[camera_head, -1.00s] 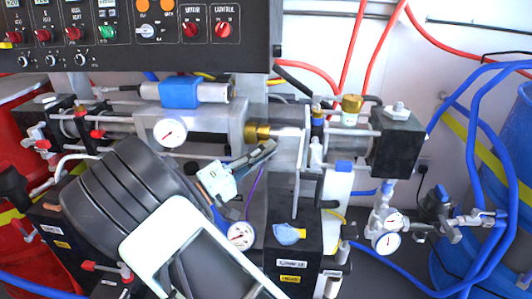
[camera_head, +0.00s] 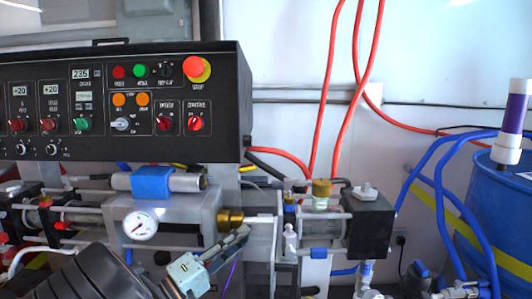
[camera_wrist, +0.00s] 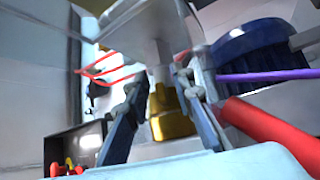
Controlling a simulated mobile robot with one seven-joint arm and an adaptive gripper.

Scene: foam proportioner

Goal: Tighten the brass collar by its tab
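The brass collar (camera_head: 230,218) sits on the horizontal rod at the right end of the grey cylinder block, above the gauge's right side. In the wrist view a brass piece (camera_wrist: 170,118) shows between the two fingers, with a grey rod running away beyond it. My gripper (camera_head: 240,238) is just below and right of the collar in the head view. In the wrist view my gripper (camera_wrist: 162,85) has its fingers apart, one on each side of the brass. I cannot tell whether either finger touches it. The collar's tab cannot be made out.
A black control panel (camera_head: 120,105) with a red stop button (camera_head: 195,68) overhangs the upper left. A pressure gauge (camera_head: 140,226) and a blue-banded cylinder (camera_head: 152,183) are left of the collar. A black block (camera_head: 368,222) and blue hoses (camera_head: 448,205) lie to the right.

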